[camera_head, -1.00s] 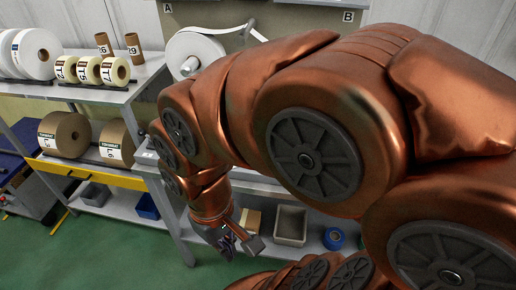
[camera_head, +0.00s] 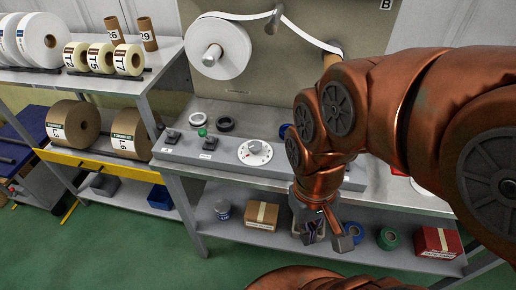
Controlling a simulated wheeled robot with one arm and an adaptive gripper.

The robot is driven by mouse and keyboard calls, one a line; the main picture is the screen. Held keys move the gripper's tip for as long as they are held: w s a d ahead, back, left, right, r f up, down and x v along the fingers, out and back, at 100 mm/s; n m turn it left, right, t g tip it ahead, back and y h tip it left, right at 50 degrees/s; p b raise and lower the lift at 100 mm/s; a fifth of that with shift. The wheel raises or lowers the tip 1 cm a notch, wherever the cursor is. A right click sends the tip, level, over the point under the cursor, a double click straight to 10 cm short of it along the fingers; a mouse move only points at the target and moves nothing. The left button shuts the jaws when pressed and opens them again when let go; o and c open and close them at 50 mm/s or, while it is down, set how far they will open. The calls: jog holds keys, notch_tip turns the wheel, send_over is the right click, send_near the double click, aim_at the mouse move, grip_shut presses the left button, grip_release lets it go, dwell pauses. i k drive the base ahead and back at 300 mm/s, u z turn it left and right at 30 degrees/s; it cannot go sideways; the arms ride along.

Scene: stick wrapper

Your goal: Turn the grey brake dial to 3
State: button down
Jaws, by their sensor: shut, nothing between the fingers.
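The brake dial (camera_head: 254,152) is a round white plate with markings and a grey knob at its centre, on the grey control panel of the machine. The numbers are too small to read, so I cannot tell its setting. My gripper (camera_head: 310,240) hangs in front of the bench, below and to the right of the dial, apart from it. It points down, is shut and holds nothing.
The control panel (camera_head: 180,151) also carries a green button (camera_head: 202,132) and black switches left of the dial. A white roll (camera_head: 220,50) hangs above. Boxes and tape rolls stand on the lower shelf (camera_head: 375,222). Shelves with rolls stand at left.

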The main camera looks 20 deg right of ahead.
aim_at(255, 147)
jog(key=z, duration=0.9)
jog(key=k, duration=0.65)
jog(key=u, duration=1.3)
jog(key=i, duration=0.5)
jog(key=z, duration=0.05)
